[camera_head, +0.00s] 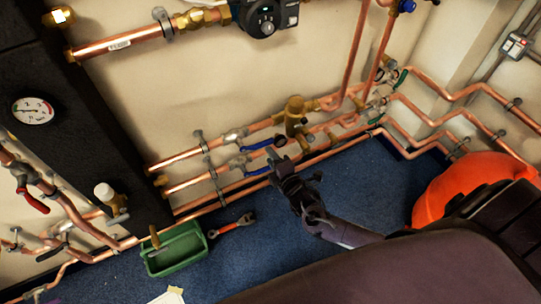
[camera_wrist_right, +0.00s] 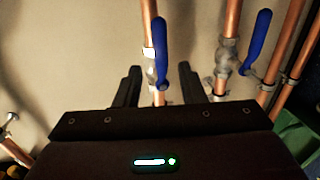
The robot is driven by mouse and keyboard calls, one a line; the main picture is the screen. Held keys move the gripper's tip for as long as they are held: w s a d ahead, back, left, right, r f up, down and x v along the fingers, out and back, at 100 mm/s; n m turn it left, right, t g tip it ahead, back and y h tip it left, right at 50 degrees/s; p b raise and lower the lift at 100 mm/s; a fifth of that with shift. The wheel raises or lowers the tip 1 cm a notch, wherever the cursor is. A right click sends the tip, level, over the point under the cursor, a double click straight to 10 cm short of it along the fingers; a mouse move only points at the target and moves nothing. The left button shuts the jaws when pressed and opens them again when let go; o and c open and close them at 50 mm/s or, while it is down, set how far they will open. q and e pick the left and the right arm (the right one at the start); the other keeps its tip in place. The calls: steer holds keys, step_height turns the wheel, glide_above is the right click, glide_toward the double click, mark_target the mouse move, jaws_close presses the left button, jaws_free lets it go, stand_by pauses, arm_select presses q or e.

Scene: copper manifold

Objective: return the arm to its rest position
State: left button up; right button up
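My right gripper (camera_head: 279,160) is in front of the copper manifold, at the middle of the head view. Its arm comes in from the lower right. In the right wrist view its two dark fingers (camera_wrist_right: 160,70) stand apart, with no object gripped. A valve with a blue lever (camera_wrist_right: 160,55) on a copper pipe shows beyond the gap between them. A second blue lever (camera_wrist_right: 257,42) is to the right. In the head view a blue lever (camera_head: 259,144) is close to the fingertips; I cannot tell if they touch. My left gripper is not in view.
Copper pipes (camera_head: 185,183) with brass fittings run along the wall behind the gripper. A green tray (camera_head: 178,253) and a red-handled wrench (camera_head: 232,226) lie on the blue floor. An orange rounded object (camera_head: 455,185) is at the right. Blue floor (camera_head: 365,185) is clear right of the gripper.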

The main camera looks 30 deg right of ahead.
stand_by(0.3)
steer(key=s+d+f+m+g+h+p, duration=0.1)
steer(key=s+d+f+m+g+p, duration=0.2)
steer(key=s+f, duration=0.5)
steer(key=s+d+f+m+g+h+p, duration=0.1)
steer(key=s+f+m+g+p, duration=0.35)
steer(key=s+f, duration=0.3)
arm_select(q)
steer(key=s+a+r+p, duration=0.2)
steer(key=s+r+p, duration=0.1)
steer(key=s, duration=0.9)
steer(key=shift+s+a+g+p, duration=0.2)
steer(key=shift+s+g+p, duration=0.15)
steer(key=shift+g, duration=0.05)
arm_select(e)
steer(key=s+a+f+m+g, duration=0.1)
steer(key=s+f+m+g, duration=0.1)
steer(key=s, duration=0.7)
steer(key=s+a+f+m+g+y, duration=0.1)
steer(key=s+a+f+m+g, duration=0.1)
steer(key=s, duration=0.7)
steer(key=s+a+f+m+g, duration=0.1)
steer(key=s+f+m+g, duration=0.2)
steer(key=s, duration=0.6)
steer(key=shift+a+f+m, duration=0.4)
steer(key=shift+f+m, duration=0.15)
steer(key=shift+m, duration=0.2)
